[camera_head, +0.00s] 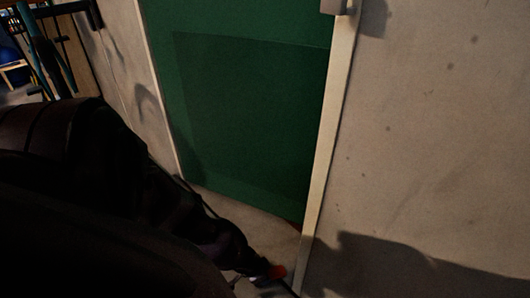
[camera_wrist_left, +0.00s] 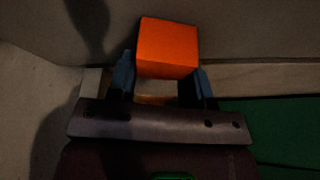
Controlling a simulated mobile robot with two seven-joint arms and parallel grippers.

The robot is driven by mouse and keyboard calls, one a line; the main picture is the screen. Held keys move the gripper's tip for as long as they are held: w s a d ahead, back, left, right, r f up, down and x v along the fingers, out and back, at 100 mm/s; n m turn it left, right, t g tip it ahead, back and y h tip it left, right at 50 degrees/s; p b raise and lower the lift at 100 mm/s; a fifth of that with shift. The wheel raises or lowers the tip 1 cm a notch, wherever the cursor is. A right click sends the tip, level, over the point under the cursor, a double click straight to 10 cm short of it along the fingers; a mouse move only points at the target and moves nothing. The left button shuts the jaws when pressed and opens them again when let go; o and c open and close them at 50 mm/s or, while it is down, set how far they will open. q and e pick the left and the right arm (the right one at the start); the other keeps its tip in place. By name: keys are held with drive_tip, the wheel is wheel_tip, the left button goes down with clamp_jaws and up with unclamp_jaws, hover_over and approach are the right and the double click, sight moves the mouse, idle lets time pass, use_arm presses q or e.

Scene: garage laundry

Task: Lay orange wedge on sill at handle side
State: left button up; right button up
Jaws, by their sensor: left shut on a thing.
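The orange wedge (camera_wrist_left: 167,45) is a bright orange block held between the two blue-grey fingers of my left gripper (camera_wrist_left: 166,72). The gripper is shut on it. In the head view the wedge (camera_head: 277,271) is a small red-orange patch at the end of my left arm, low by the foot of the door's right frame post. The green door (camera_head: 245,110) fills the middle. A metal fitting (camera_head: 338,6), possibly handle hardware, is cut off at the top right of the door. I cannot clearly make out the sill or whether the wedge touches anything. My right gripper is out of view.
A pale frame post (camera_head: 322,160) runs down the door's right side, with a plain wall (camera_head: 440,120) beyond it. Bare floor (camera_head: 240,213) shows at the door's foot. Teal framework (camera_head: 45,50) stands at the far upper left. Dark shadows cover the lower right.

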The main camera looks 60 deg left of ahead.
use_arm(q)
drive_tip(key=shift+w+r, duration=0.1)
drive_tip(key=o, duration=1)
drive_tip(key=p+v, duration=0.8)
drive_tip(key=v, duration=0.4)
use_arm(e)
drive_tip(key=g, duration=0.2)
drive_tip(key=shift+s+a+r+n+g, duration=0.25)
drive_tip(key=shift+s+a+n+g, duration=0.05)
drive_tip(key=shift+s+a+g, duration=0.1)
